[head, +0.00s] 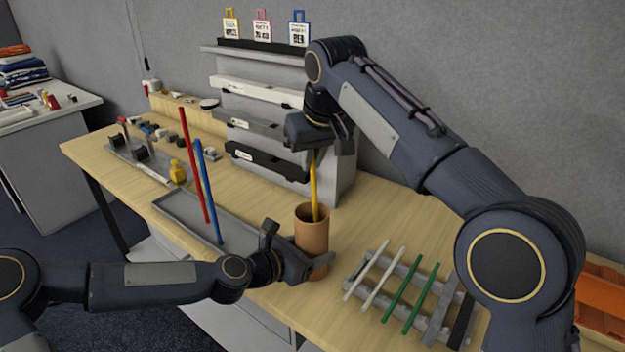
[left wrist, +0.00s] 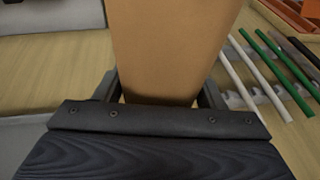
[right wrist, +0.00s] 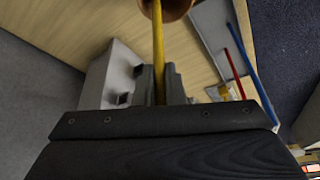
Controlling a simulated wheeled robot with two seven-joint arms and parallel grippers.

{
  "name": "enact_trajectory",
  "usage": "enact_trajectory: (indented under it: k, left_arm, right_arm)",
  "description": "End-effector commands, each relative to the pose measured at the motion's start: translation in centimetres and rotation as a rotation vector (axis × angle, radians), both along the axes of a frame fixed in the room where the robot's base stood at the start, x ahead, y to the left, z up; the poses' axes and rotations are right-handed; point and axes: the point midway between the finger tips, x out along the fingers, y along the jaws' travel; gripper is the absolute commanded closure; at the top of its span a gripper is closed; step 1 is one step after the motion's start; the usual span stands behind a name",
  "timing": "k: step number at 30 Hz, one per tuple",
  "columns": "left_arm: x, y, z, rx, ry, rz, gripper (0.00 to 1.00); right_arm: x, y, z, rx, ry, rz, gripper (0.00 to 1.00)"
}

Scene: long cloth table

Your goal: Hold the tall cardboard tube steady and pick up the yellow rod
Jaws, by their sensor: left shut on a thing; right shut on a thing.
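The tall cardboard tube (head: 312,232) stands upright on the wooden table. My left gripper (head: 312,266) is shut around its lower part; in the left wrist view the tube (left wrist: 175,50) fills the space between the fingers. The yellow rod (head: 314,186) stands nearly upright, its lower end hidden inside the tube. My right gripper (head: 322,140) is above the tube, shut on the rod's upper part. In the right wrist view the rod (right wrist: 158,45) runs from between the fingers to the tube's mouth (right wrist: 175,8).
A grey rack (head: 390,285) with white and green rods lies right of the tube. A red rod (head: 195,165) and a blue rod (head: 208,195) stand at a grey tray (head: 180,205) on the left. A grey shelf unit (head: 262,125) stands behind.

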Motion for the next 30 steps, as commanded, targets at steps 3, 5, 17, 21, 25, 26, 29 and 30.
enact_trajectory:
  k: [3,5,17,21,25,26,29,30]
  left_arm:
    - [0.0,0.0,0.0,0.0,0.0,0.0,0.59]
    - [0.0,0.0,0.0,0.0,0.0,0.0,0.59]
    - [0.0,0.0,0.0,0.0,0.0,0.0,0.35]
    - [0.0,0.0,0.0,0.0,0.0,0.0,0.17]
    - [0.0,0.0,0.0,0.0,0.0,0.0,0.11]
    - [0.0,0.0,0.0,0.0,0.0,0.0,0.11]
    - [0.0,0.0,0.0,0.0,0.0,0.0,0.11]
    - [0.0,0.0,0.0,0.0,0.0,0.0,0.11]
  right_arm:
    - [0.1,0.1,1.4,0.001,-0.001,-0.001,1.0]
    - [0.1,0.0,1.9,0.001,-0.001,-0.001,1.0]
    - [0.0,0.0,2.4,0.0,0.001,0.0,1.0]
    - [0.0,0.0,2.4,0.0,0.001,0.0,1.0]
    - [0.0,0.0,2.4,0.0,0.001,0.0,1.0]
    - [0.0,0.0,2.4,0.0,0.001,0.0,1.0]
    - [0.0,0.0,2.4,0.0,0.001,0.0,1.0]
    - [0.0,0.0,2.4,0.0,0.001,0.0,1.0]
